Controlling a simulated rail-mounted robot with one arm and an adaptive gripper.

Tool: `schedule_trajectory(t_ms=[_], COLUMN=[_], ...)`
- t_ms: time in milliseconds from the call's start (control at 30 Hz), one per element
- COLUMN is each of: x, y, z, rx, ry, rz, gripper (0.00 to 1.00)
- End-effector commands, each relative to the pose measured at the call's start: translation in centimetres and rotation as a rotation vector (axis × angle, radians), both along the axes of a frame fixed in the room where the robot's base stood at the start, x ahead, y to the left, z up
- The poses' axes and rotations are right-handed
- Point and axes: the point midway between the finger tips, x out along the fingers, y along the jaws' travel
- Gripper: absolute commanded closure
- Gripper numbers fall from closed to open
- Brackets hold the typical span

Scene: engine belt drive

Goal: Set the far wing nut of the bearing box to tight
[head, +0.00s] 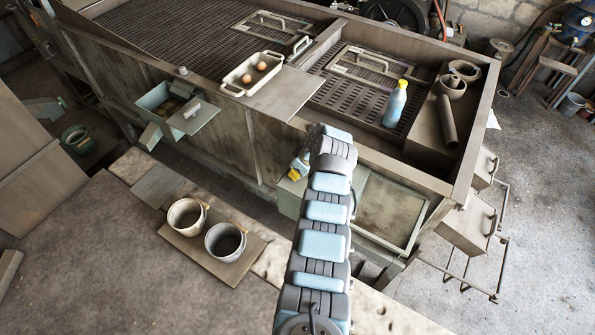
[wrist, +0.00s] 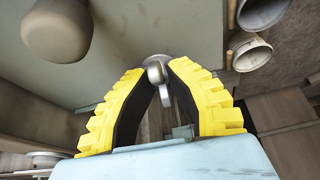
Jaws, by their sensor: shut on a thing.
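My gripper (wrist: 160,73) has yellow ribbed fingers with black pads, closed at the tips on a small grey metal wing nut (wrist: 163,93). The nut stands out from a grey-green panel (wrist: 195,30), which seems to be part of the bearing box. In the head view my gripper (head: 297,170) is at the side of the long machine, mostly behind my arm. A pale green box part (head: 289,203) shows just below it. The wing nut is hidden there. I cannot tell how far the nut is turned.
A rounded brown knob (wrist: 57,28) is near my left finger. A pale pot (head: 187,217) and a grey pot (head: 226,241) stand on a board left of my arm. A tray with eggs (head: 252,74) and a blue bottle (head: 396,104) are on the machine top.

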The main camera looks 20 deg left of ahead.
Motion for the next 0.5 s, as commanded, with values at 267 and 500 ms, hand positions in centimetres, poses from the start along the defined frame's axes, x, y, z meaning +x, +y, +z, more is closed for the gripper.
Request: schedule_trajectory(t_ms=[267, 500], x=[-0.14, -0.20], y=[0.15, 0.18], z=[-0.08, -0.17], rx=[0.001, 0.001], ry=[-0.002, -0.002], rz=[-0.149, -0.346], gripper=[1.00, 1.00])
